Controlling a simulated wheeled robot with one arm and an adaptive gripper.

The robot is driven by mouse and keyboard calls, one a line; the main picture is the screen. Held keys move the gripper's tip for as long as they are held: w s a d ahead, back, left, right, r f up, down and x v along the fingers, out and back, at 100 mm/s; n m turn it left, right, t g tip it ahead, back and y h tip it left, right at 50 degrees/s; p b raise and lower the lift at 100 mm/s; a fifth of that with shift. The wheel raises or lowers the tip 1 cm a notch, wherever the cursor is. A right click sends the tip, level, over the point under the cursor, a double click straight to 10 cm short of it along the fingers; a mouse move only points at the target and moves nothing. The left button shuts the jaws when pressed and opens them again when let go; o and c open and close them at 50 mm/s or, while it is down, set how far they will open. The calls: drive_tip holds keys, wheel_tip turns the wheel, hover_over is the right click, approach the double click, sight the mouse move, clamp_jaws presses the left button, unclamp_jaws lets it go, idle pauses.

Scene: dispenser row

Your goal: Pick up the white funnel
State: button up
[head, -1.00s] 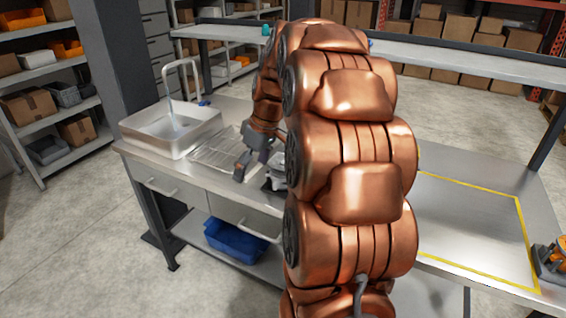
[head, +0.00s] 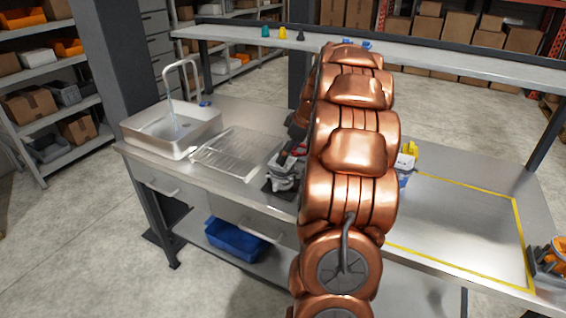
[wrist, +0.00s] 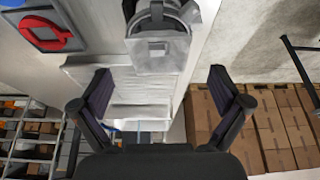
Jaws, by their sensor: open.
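I cannot make out a white funnel in either view; my arm covers much of the head view. Small teal (head: 265,31), yellow (head: 282,33) and dark (head: 300,35) pieces, perhaps funnels, stand in a row on the raised back shelf. My gripper (wrist: 160,76) is open in the wrist view, its two dark fingers wide apart, with nothing seen held between them. A grey-white device (wrist: 158,48) lies beyond the fingertips in that view. In the head view my gripper is mostly hidden behind my arm.
A sink (head: 170,130) and a wire drying rack (head: 235,153) are on the bench's left. A grey-and-white item (head: 286,170) sits right of the rack. The yellow-outlined area (head: 460,228) at right looks clear where visible. A blue bin (head: 236,240) is below.

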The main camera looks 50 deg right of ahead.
drive_tip(key=shift+p+x, duration=0.6)
drive_tip(key=shift+x, duration=1.25)
drive_tip(key=c, duration=1)
